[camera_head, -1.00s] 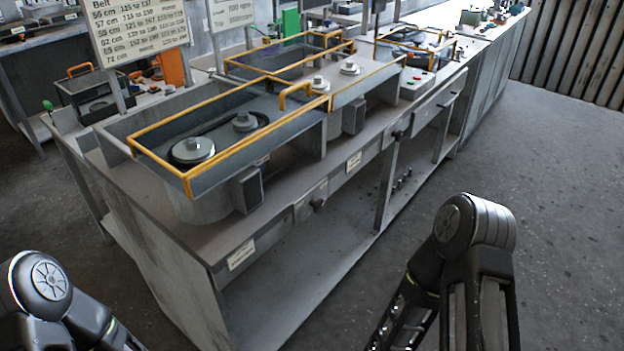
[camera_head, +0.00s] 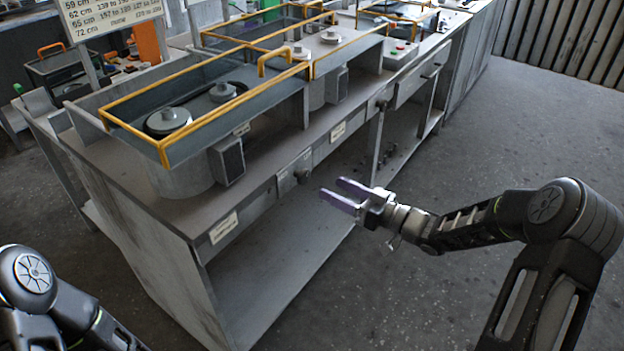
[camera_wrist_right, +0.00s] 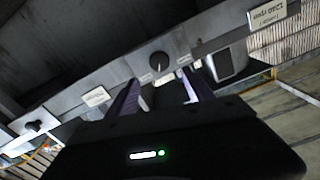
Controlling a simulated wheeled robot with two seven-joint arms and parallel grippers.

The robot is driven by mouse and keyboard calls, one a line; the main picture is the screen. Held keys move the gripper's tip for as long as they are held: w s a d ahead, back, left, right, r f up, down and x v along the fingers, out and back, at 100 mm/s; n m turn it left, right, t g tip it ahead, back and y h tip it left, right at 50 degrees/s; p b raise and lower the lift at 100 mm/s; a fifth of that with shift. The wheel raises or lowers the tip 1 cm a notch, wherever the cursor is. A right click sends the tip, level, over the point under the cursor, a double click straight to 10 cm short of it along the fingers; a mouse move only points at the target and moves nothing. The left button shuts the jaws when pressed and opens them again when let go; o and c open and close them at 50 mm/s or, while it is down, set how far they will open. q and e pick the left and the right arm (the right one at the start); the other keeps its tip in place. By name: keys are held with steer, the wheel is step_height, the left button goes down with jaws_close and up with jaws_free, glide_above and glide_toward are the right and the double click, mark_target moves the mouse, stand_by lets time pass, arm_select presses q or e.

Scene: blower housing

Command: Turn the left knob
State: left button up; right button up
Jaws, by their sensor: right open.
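The left knob (camera_head: 302,173) is a small dark knob on the front panel of the grey workbench (camera_head: 120,190). It also shows in the right wrist view (camera_wrist_right: 159,58), as a round dark knob with a light pointer mark, above and between my fingers. My right gripper (camera_head: 336,190) is open and empty, its fingers pointing at the panel. It is in front of the knob and a little to the right, apart from it. The second knob (camera_head: 382,104) sits farther along the panel; it also shows in the right wrist view (camera_wrist_right: 33,125). My left gripper is out of view.
Yellow-framed guards (camera_head: 160,145) enclose pulleys on the bench top. White labels (camera_head: 223,228) sit on the front panel. The space below the panel is an open shelf. The floor (camera_head: 480,130) to the right of the bench is clear.

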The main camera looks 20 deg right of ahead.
mark_target(306, 177)
steer(key=shift+x, duration=3.95)
steer(key=shift+c, duration=0.2)
steer(key=shift+f, duration=0.1)
jaws_close()
steer(key=shift+f, duration=0.15)
steer(key=n+b, duration=0.4)
steer(key=b, duration=0.2)
steer(key=shift+f, duration=0.15)
steer(key=shift+s+r+n+b, duration=0.1)
steer(key=shift+r+n+b, duration=0.2)
steer(key=shift+n, duration=0.4)
